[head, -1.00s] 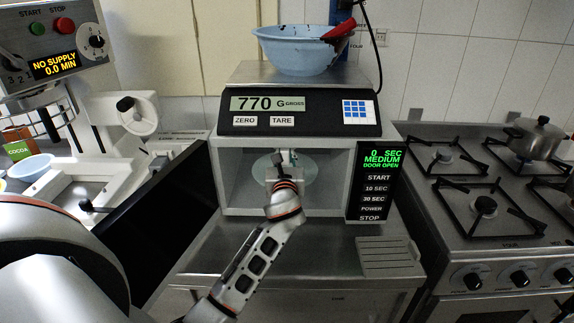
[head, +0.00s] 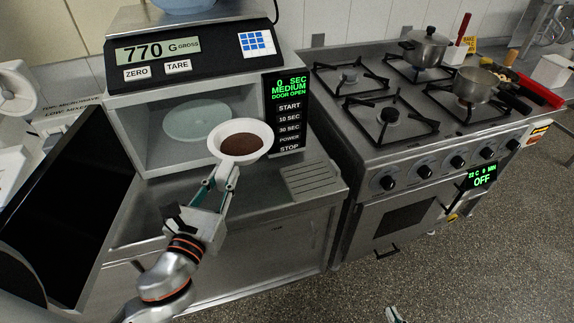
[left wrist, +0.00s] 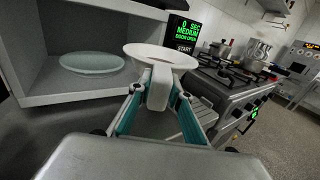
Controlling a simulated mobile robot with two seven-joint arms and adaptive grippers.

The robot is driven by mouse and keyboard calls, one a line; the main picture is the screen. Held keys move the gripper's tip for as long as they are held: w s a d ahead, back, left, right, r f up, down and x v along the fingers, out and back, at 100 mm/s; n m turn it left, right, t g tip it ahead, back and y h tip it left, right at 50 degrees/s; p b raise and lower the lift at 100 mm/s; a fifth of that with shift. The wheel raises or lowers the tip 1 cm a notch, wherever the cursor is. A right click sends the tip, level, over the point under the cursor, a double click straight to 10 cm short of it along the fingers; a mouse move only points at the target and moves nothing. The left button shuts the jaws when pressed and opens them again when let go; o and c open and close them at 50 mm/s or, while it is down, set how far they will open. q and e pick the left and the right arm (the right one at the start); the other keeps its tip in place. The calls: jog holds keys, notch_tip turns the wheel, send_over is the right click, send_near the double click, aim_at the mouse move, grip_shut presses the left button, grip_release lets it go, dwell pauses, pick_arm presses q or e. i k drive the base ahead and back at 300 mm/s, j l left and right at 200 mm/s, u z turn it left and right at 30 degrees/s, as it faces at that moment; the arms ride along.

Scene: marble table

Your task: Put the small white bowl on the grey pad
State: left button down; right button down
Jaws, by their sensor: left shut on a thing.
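The small white bowl (head: 241,157) holds a dark brown content and is in the air in front of the open microwave. My left gripper (head: 224,180) is shut on the near side of the bowl; the bowl also shows in the left wrist view (left wrist: 160,55). The grey pad (head: 312,180) is a ribbed mat on the steel counter, to the right of and below the bowl. It is partly hidden behind my gripper in the left wrist view. Only a tip of my right gripper (head: 396,315) shows at the bottom edge of the head view.
The microwave (head: 150,137) is open, with a glass turntable (head: 198,122) inside and its black door (head: 75,190) swung out left. A scale (head: 190,50) stands on top. A stove (head: 400,120) with pots stands right of the counter.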

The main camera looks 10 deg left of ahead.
aim_at(312, 183)
jog(key=l, duration=0.75)
jog(key=k+l, duration=0.1)
jog(key=l, duration=0.6)
